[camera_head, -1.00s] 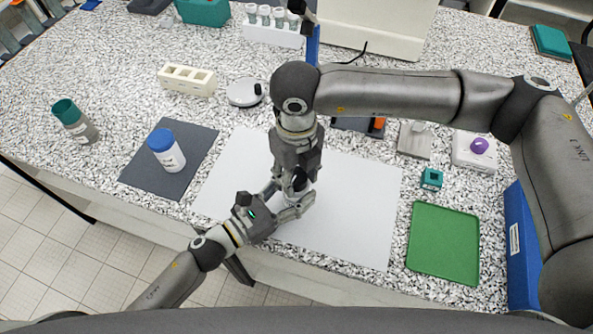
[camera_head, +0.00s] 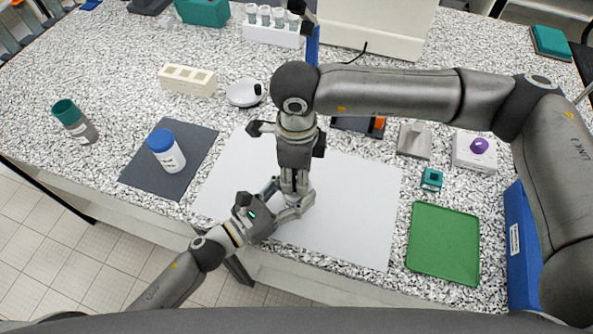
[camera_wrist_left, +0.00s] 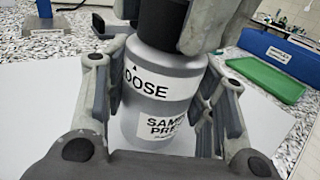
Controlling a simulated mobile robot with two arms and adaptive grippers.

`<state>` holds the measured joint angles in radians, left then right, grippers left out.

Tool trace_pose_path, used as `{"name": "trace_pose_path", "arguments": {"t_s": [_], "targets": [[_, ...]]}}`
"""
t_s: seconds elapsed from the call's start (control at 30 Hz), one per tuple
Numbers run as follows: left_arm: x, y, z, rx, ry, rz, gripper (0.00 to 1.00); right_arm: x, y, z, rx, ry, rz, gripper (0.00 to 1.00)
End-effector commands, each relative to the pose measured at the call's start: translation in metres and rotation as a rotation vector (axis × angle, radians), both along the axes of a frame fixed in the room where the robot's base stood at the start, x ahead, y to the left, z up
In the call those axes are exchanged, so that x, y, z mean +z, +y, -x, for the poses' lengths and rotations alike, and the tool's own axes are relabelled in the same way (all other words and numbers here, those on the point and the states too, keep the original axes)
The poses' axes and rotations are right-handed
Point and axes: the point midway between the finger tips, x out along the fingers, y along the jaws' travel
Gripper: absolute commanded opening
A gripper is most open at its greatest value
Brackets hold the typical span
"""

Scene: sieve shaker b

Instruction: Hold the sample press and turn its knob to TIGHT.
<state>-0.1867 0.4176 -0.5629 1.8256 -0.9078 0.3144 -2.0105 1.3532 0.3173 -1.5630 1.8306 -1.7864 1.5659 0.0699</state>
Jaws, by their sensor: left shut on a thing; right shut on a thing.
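The sample press (camera_wrist_left: 165,95) is a grey cylinder standing upright in the left wrist view. Its white labels read "OOSE", with the first letter hidden, and "SAMPLE PRESS", partly covered; a small black pointer mark shows above the upper one. Its black knob (camera_wrist_left: 163,20) is on top. My left gripper (camera_head: 290,205) is shut around the body, one finger on each side. My right gripper (camera_head: 295,190) points down from above and is shut on the knob; its fingers show in the left wrist view. In the head view the grippers hide most of the press.
The press is over a white mat (camera_head: 350,225). A green tray (camera_head: 443,245) lies right, beside a blue bin (camera_head: 517,240). A blue-capped jar (camera_head: 166,150) stands on a dark mat (camera_head: 200,140) at left. A white block (camera_head: 187,80) and round device (camera_head: 245,93) are behind.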

Motion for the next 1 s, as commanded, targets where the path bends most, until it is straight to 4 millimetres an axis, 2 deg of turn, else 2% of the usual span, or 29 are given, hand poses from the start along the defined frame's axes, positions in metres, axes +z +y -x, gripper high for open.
{"name": "trace_pose_path", "arguments": {"t_s": [0.6,1.0], "targets": [[-0.0005,0.0007,-0.0003,0.002,0.001,-0.002,0.11,0.0006,-0.0009,-0.0013,0.531,-0.001,0.003,0.16],[-0.0006,0.0009,-0.0003,0.002,0.001,-0.002,0.11,0.0005,-0.0010,-0.0017,0.688,0.000,0.004,0.16]]}}
